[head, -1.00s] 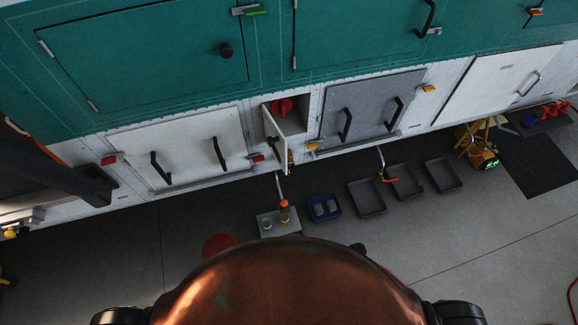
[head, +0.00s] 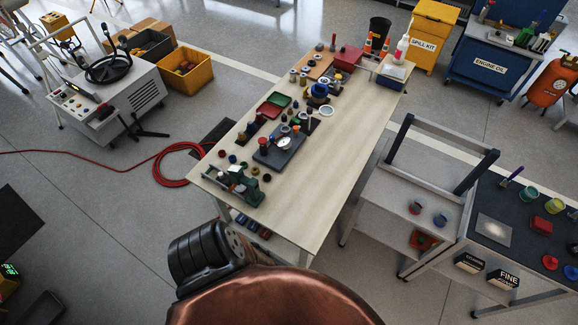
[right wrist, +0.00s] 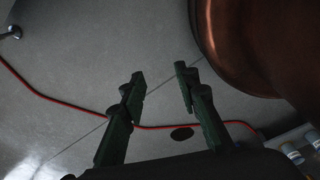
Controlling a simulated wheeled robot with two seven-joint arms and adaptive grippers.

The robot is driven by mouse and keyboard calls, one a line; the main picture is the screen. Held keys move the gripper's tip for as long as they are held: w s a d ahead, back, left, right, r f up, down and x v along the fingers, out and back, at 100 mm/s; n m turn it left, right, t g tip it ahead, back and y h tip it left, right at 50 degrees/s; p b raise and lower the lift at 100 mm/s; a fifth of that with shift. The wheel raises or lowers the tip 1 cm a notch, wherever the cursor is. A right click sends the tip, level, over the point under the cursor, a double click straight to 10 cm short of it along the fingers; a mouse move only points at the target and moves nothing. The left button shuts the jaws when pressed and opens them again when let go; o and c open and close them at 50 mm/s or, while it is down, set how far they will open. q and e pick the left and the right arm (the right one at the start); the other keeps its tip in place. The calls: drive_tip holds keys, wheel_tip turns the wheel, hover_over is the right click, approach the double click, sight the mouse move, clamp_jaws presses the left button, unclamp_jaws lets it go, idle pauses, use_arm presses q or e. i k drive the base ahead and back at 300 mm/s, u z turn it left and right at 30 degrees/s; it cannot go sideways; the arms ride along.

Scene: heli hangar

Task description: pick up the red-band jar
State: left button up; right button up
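In the head view a small jar-like thing with a red band (head: 416,208) stands on the white top of a low grey cart, right of the long table. A similar one with a blue band (head: 441,219) stands just to its right. They are too small to read in detail. My right gripper (right wrist: 158,88) is in the right wrist view, over bare floor, with its fingers apart and nothing between them. It is not in the head view. My left gripper is not in view.
The long table (head: 345,130) holds many small parts, trays and tools; its near right half is clear. A dark frame (head: 430,139) rises behind the jars. A dark-topped bench (head: 494,228) stands right of them. A red hose (head: 160,165) lies on the floor.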

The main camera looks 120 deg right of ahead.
sight(419, 204)
drive_tip(key=z, duration=1.9)
